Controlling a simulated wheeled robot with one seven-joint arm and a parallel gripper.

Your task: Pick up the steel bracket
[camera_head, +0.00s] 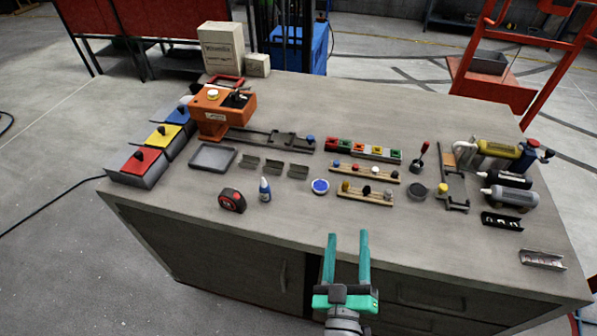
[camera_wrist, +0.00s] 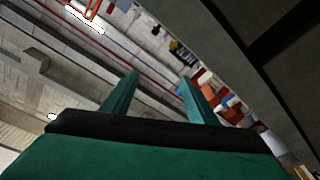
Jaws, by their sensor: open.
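My gripper (camera_head: 347,238) is open and empty at the table's front edge, its two green fingers pointing toward the tabletop. It also shows in the wrist view (camera_wrist: 158,80), with nothing between the fingers. Three small grey metal brackets stand in a row left of the middle: a left one (camera_head: 250,162), a middle one (camera_head: 273,167) and a right one (camera_head: 298,171). A silver channel-shaped piece (camera_head: 541,259) lies at the front right. Which of these is the steel bracket I cannot tell for certain. All are apart from my gripper. No bracket is recognisable in the wrist view.
The grey workbench (camera_head: 300,225) has bare room along its front. A grey tray (camera_head: 213,157), tape measure (camera_head: 232,200), small bottle (camera_head: 265,190) and blue-topped disc (camera_head: 320,187) surround the small brackets. A wooden strip (camera_head: 365,195) with knobs stands beyond my gripper.

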